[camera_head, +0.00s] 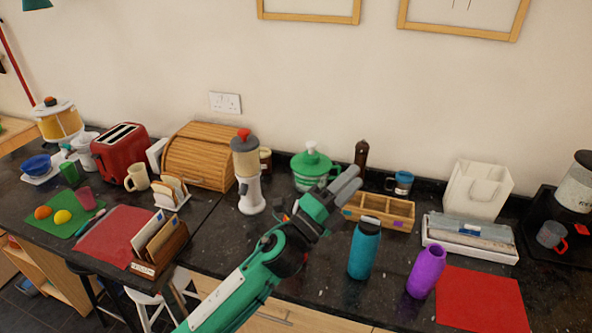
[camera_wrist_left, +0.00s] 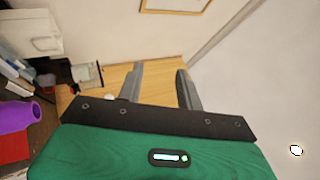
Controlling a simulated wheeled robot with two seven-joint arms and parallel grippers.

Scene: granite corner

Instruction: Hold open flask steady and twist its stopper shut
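A purple flask (camera_head: 427,272) stands upright on the dark counter, with what looks like an open mouth. It also shows at the left edge of the left wrist view (camera_wrist_left: 16,116), its dark mouth facing right. A teal flask (camera_head: 364,252) with a dark top stands to its left. I cannot make out a loose stopper. My left gripper (camera_head: 350,180) is above the counter, behind and left of the teal flask in the head view, apart from both flasks. In the left wrist view its fingers (camera_wrist_left: 161,80) are apart with nothing between them. My right gripper is not in view.
A red mat (camera_head: 483,300) lies right of the purple flask. A wooden divided box (camera_head: 380,212), a white tray (camera_head: 470,245) and a green lidded jar (camera_head: 312,168) stand behind. A grey-and-white grinder-like device (camera_head: 247,170) stands left. Bare counter lies left of the teal flask.

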